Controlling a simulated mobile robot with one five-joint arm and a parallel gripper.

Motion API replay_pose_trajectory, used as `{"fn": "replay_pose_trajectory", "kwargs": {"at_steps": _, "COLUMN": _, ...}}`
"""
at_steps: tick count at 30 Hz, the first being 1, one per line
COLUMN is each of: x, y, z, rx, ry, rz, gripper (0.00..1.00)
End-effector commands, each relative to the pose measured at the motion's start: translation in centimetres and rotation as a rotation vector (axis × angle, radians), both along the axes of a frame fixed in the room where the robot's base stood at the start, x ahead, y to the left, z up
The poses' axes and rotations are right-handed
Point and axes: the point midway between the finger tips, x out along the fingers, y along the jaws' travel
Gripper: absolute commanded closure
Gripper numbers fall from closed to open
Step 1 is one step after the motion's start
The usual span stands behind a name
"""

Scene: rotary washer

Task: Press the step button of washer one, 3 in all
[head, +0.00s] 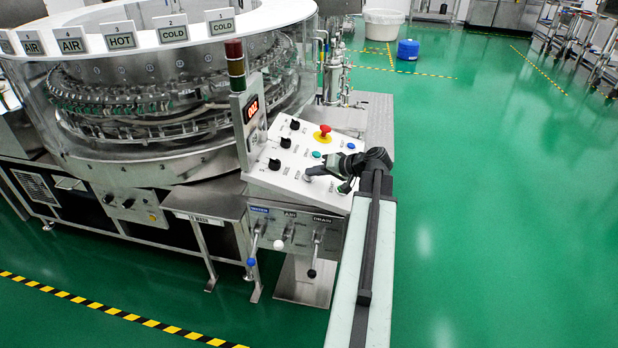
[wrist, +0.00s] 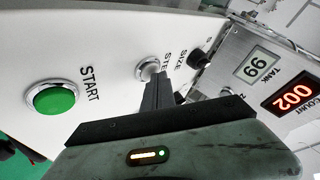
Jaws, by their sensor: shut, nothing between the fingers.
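Washer one's white control panel (head: 300,150) slopes beside the round machine in the head view. My gripper (head: 310,173) reaches over its lower part from the right. In the wrist view my gripper (wrist: 156,82) is shut and empty, its tips at the pale round step button (wrist: 149,68), partly covering it and its label. The tips look to be touching the button or very close; I cannot tell if it is pressed in. The red count display (wrist: 296,97) reads 002. The green START button (wrist: 53,98) is left of the fingers.
Black knobs (head: 274,163) and a red emergency button (head: 323,131) are on the same panel. Levers (head: 313,255) hang below it. A tank display (wrist: 263,66) appears to read 99. Green floor (head: 480,200) is clear on the right.

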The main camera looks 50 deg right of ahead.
Motion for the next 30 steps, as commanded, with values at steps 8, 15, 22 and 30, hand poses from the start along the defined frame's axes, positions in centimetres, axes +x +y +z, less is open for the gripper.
{"fn": "replay_pose_trajectory", "kwargs": {"at_steps": 8, "x": 0.0, "y": 0.0, "z": -0.1, "rx": 0.0, "ry": 0.001, "rz": 0.001, "gripper": 1.0}}
{"fn": "replay_pose_trajectory", "kwargs": {"at_steps": 15, "x": -0.1, "y": 0.0, "z": 0.5, "rx": 0.0, "ry": 0.001, "rz": 0.001, "gripper": 1.0}}
{"fn": "replay_pose_trajectory", "kwargs": {"at_steps": 22, "x": -0.3, "y": -0.2, "z": 1.6, "rx": 0.0, "ry": 0.001, "rz": 0.001, "gripper": 1.0}}
{"fn": "replay_pose_trajectory", "kwargs": {"at_steps": 30, "x": -0.3, "y": -0.2, "z": 1.5, "rx": 0.0, "ry": 0.001, "rz": 0.001, "gripper": 1.0}}
